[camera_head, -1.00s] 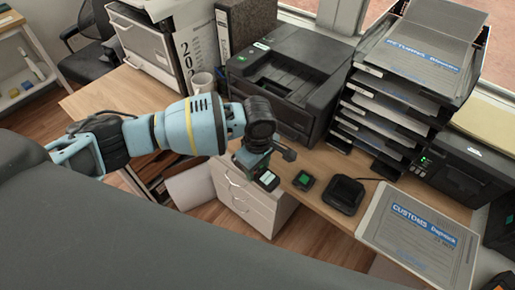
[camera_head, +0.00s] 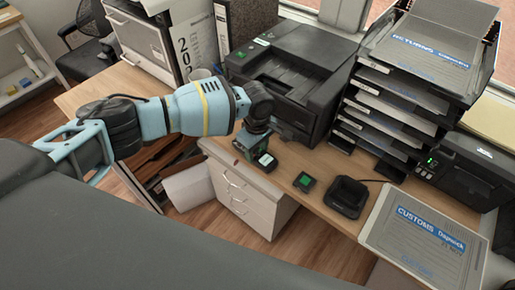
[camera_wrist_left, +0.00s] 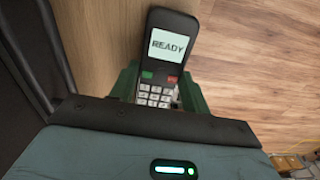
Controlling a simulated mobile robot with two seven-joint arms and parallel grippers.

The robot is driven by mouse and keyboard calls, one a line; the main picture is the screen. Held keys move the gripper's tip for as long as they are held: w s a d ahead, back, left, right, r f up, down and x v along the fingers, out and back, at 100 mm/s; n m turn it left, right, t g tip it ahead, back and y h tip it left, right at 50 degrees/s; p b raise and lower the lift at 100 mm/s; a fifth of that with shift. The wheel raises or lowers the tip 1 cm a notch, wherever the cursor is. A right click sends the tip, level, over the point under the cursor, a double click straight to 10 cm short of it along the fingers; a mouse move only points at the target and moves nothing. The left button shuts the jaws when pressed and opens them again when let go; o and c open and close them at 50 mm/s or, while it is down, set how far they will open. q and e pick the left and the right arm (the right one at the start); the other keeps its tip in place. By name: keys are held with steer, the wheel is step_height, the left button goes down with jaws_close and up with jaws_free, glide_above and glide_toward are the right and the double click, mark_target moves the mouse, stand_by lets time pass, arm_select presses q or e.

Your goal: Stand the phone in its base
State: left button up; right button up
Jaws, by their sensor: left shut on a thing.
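The phone (camera_wrist_left: 168,45) is a dark handset with a lit screen reading READY and a keypad. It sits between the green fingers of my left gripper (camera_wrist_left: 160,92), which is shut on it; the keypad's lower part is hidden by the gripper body. In the head view the phone (camera_head: 268,161) shows small at the tip of my left gripper (camera_head: 256,147), over the counter's front edge. The base (camera_head: 347,196), a black cradle, stands empty on the counter to the right of the phone, apart from it. My right gripper is not in view.
A printer (camera_head: 293,75) stands behind, a stacked tray rack (camera_head: 385,110) behind the base. A customs tray (camera_head: 425,240) is to its right. Drawers (camera_head: 245,200) stand below the counter.

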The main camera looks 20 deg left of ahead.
arm_select(q)
steer(key=shift+w, duration=0.1)
stand_by(0.3)
steer(key=o, duration=1.1)
steer(key=shift+f, duration=0.1)
